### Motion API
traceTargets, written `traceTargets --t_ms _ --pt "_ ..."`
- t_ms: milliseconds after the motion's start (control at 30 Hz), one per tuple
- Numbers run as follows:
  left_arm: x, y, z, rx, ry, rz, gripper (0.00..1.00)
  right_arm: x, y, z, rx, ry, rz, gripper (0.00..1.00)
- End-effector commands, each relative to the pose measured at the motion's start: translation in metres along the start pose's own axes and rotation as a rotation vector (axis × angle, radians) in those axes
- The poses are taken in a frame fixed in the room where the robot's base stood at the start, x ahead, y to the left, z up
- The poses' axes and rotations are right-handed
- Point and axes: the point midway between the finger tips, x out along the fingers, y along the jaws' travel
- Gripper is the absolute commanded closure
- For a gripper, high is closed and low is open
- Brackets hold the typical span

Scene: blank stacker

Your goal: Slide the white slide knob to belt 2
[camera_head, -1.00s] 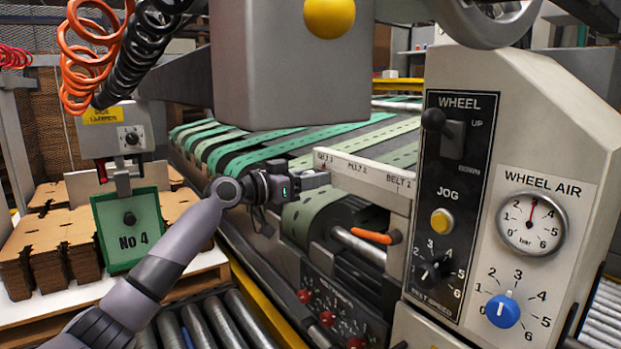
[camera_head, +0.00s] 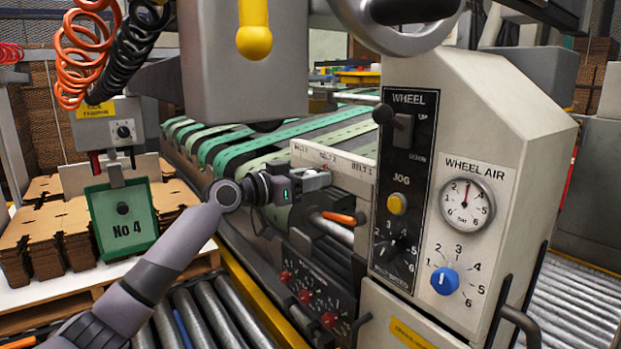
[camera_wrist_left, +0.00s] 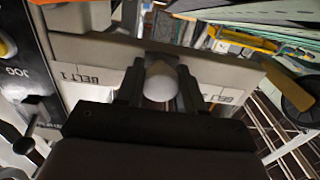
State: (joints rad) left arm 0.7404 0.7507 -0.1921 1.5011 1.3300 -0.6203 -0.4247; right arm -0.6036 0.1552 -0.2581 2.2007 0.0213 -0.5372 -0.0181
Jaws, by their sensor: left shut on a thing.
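The white slide knob (camera_wrist_left: 160,82) sits between the fingers of my left gripper (camera_wrist_left: 160,90), which is shut on it. In the head view my left gripper (camera_head: 318,180) reaches in from the left to the pale label rail (camera_head: 362,187) and hides the knob there. The rail carries belt labels, with BELT 1 (camera_head: 362,169) at its right end and BELT 2 (camera_head: 335,163) just above and right of the fingertips. In the wrist view BELT 1 (camera_wrist_left: 75,77) is left of the knob. A label right of it is partly covered by a finger. My right gripper is not in view.
A control housing (camera_head: 462,130) with JOG button and dials stands close right of the rail. An orange-tipped handle (camera_head: 339,217) sits just below the gripper. A grey box (camera_head: 243,90) hangs above. Green belts (camera_head: 240,146) run behind, and rollers (camera_head: 215,310) lie in front.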

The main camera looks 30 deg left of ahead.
Motion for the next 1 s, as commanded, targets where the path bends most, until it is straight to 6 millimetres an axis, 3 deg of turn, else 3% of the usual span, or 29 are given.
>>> traceTargets --t_ms 467,500,533,833,1000 --pt "0.000 0.000 -0.006 0.002 0.013 -0.002 1.00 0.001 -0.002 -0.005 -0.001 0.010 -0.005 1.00" --pt "0.000 -0.001 -0.006 0.002 0.014 -0.003 0.50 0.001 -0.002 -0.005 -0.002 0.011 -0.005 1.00" --pt "0.000 -0.001 -0.006 0.002 0.013 -0.003 0.40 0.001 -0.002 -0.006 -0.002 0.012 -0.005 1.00" --pt "-0.001 -0.001 -0.003 0.001 0.006 -0.002 0.39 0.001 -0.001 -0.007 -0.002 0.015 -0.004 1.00" --pt "-0.011 -0.001 -0.001 0.002 0.004 -0.003 0.39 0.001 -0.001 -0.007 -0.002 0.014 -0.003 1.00"
